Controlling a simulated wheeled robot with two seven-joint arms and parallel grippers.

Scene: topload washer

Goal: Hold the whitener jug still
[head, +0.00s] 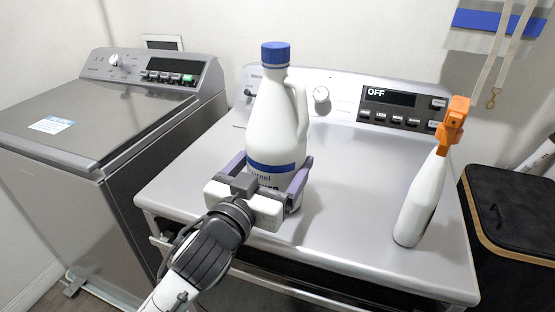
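The whitener jug (274,122) is a white bottle with a blue cap, a side handle and a blue label band. It stands upright on the white machine's top. My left gripper (274,176) is at its lower part, with one purple finger on each side of the body around the label. The fingers look closed against the jug, though the contact on the far sides is partly hidden. My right gripper is not in view.
A white spray bottle with an orange trigger (426,190) stands at the right of the white machine (345,215). A control panel (388,100) reading OFF is behind. A grey machine (90,110) stands left, and a dark hamper (510,230) right. The top between jug and spray bottle is clear.

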